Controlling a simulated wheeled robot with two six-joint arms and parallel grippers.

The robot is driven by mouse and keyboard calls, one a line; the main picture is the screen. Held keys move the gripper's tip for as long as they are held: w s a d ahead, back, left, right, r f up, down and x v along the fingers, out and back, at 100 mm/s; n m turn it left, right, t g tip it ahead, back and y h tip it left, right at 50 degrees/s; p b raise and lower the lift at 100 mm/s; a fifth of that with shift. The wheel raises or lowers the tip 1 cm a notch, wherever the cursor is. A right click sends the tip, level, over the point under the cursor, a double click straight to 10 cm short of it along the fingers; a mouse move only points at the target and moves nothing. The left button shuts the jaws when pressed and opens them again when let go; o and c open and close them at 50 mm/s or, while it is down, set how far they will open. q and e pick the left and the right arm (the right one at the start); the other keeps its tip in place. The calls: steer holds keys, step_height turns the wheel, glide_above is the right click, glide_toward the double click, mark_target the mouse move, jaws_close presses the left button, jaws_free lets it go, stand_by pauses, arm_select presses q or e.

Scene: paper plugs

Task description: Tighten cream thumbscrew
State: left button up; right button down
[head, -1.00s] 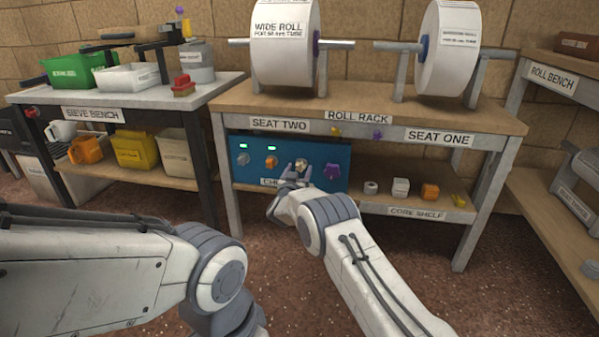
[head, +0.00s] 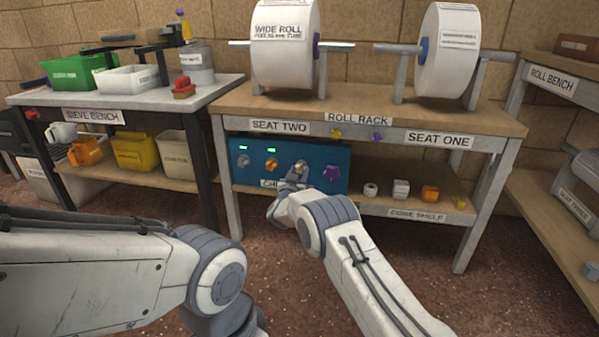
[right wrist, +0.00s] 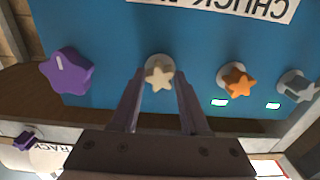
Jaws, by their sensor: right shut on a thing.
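The cream star-shaped thumbscrew (right wrist: 159,73) sits on the blue chuck panel (right wrist: 190,30), between my right gripper's fingers in the right wrist view. In the head view the thumbscrew (head: 301,165) shows just above my right gripper (head: 297,173), partly covered by it. My right gripper (right wrist: 159,95) is shut on the thumbscrew, one finger on each side of it. The blue panel (head: 318,152) stands under the roll rack. My left arm shows at the left of the head view, but its gripper is out of sight.
On the panel, a purple knob (head: 331,173) is right of the thumbscrew, and orange (head: 271,164) and grey (head: 243,160) knobs are left, below two green lights. The wooden core shelf (head: 385,205) holds small parts at right. The rack top (head: 370,98) overhangs the panel.

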mark_target(300, 170)
steer(key=shift+m+b, duration=0.7)
steer(key=shift+m, duration=1.1)
steer(key=shift+c, duration=2.2)
jaws_free()
steer(key=shift+s+a+r+p, duration=0.15)
steer(key=shift+s+p, duration=0.25)
steer(key=shift+p, duration=0.15)
steer(key=shift+p+v, duration=0.7)
steer(key=shift+v, duration=0.2)
steer(key=shift+s+a+p, duration=0.15)
steer(key=shift+s+p, duration=0.25)
steer(key=shift+s, duration=0.25)
